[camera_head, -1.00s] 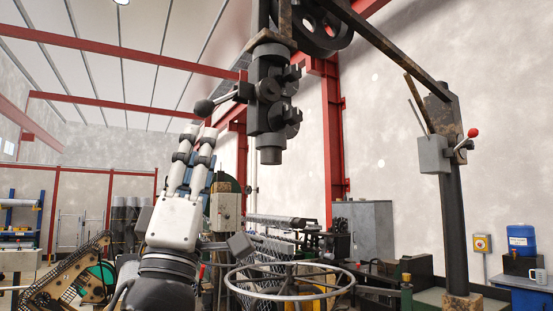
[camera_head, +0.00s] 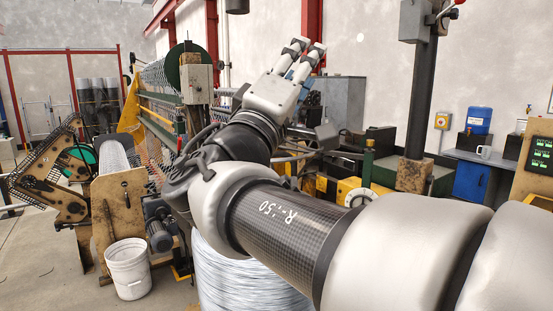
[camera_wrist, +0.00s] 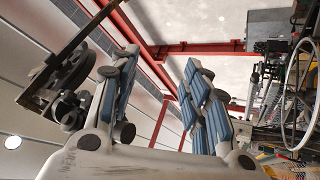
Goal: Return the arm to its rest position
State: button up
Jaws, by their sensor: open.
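My gripper (camera_head: 307,48) points up and slightly right near the top middle of the head view. Its fingers are white and grey with blue pads. My arm reaches toward it from the lower right, covering part of the machinery behind. In the wrist view my gripper (camera_wrist: 160,68) has its two sets of fingers spread apart, with nothing between them but the red roof beams and the ceiling behind. It is open and empty.
A white bucket (camera_head: 128,270) stands on the floor at the lower left. A wire coil (camera_head: 235,278) sits below my arm. The weaving machine (camera_head: 165,105) stands behind. A blue jug (camera_head: 479,119) and a mug (camera_head: 484,152) are at the right. A handwheel (camera_wrist: 297,95) shows in the wrist view.

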jog(key=s+d+f+m+g, duration=0.35)
jog(key=d+f+g, duration=0.45)
jog(key=d+f, duration=0.65)
jog(key=s+d+f+g+y, duration=0.1)
jog(key=s+d+f+g, duration=0.2)
jog(key=s+f, duration=0.35)
jog(key=s+d+f+g+y, duration=0.2)
jog(key=s+f+g, duration=0.1)
jog(key=f, duration=0.6)
jog(key=s+a+f+m+g+y, duration=0.2)
jog(key=s+a+f+y, duration=0.6)
jog(key=s+f, duration=0.5)
jog(key=shift+a+f+m+g, duration=0.3)
jog(key=shift+a+f+m, duration=0.35)
jog(key=shift+f+m, duration=0.25)
jog(key=shift+o, duration=0.3)
